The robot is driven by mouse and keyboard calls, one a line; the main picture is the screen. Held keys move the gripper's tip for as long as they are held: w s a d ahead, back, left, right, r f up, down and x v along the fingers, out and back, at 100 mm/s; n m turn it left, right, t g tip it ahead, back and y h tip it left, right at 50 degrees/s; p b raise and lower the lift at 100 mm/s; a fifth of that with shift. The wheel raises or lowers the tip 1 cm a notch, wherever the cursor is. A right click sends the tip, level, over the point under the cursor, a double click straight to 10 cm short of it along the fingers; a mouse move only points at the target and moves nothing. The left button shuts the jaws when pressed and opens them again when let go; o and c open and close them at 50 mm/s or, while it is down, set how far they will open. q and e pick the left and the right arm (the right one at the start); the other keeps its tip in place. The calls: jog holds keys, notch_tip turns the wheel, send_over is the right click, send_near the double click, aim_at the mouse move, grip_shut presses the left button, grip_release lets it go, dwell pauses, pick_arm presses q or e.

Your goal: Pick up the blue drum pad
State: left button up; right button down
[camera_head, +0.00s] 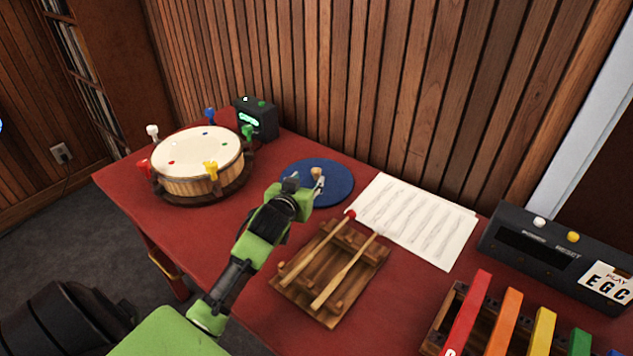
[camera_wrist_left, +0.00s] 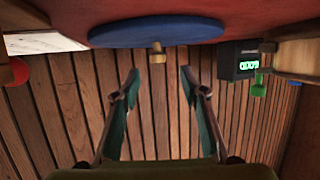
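The blue drum pad (camera_head: 341,184) is a flat round disc with a small wooden knob (camera_head: 316,172), lying on the red table. In the left wrist view, which is upside down, the pad (camera_wrist_left: 155,32) is at the top and its knob (camera_wrist_left: 157,53) points down into the picture. My left gripper (camera_head: 305,184) is over the near side of the pad. Its fingers (camera_wrist_left: 159,75) are spread and empty, with the knob just beyond the fingertips and lined up between them. My right gripper is not in view.
A drum (camera_head: 198,160) with coloured pegs and a black device (camera_head: 256,118) are left of the pad. A wooden rack (camera_head: 330,274) with two mallets is in front. Sheet music (camera_head: 415,219), a black console (camera_head: 555,256) and coloured bars (camera_head: 505,318) are right. The panelled wall is close behind.

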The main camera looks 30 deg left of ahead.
aim_at(316, 170)
pick_arm(q)
jog(key=shift+d+x, duration=0.2)
jog(key=shift+x, duration=3.05)
jog(key=shift+w+r, duration=0.1)
jog(key=shift+r, duration=0.05)
grip_shut()
